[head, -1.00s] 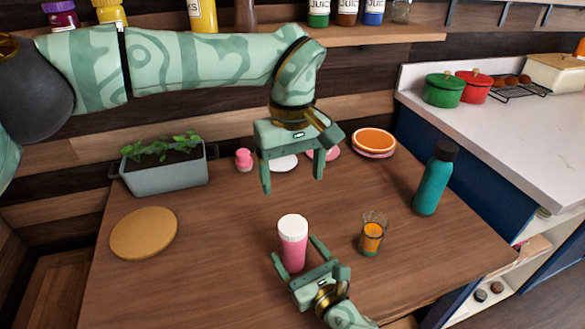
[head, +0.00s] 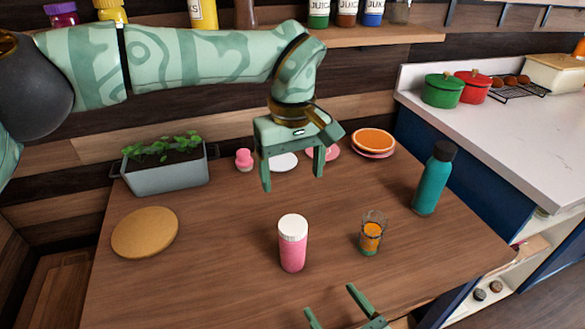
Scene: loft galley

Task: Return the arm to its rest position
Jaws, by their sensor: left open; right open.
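My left gripper (head: 293,172) is open and empty, pointing down above the back middle of the table, with its arm reaching in from the upper left. My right gripper (head: 330,302) is open and empty at the bottom edge, partly cut off by the frame. It is in front of and apart from a pink bottle with a white lid (head: 293,243), which stands upright on the wooden table (head: 220,265). Most of my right arm is out of view.
A glass with orange contents (head: 371,236) and a teal bottle (head: 432,182) stand at the right. A planter (head: 165,174) and round cork mat (head: 145,232) are at the left. Plates (head: 373,142) and a pink item (head: 244,160) sit at the back. The front left table is clear.

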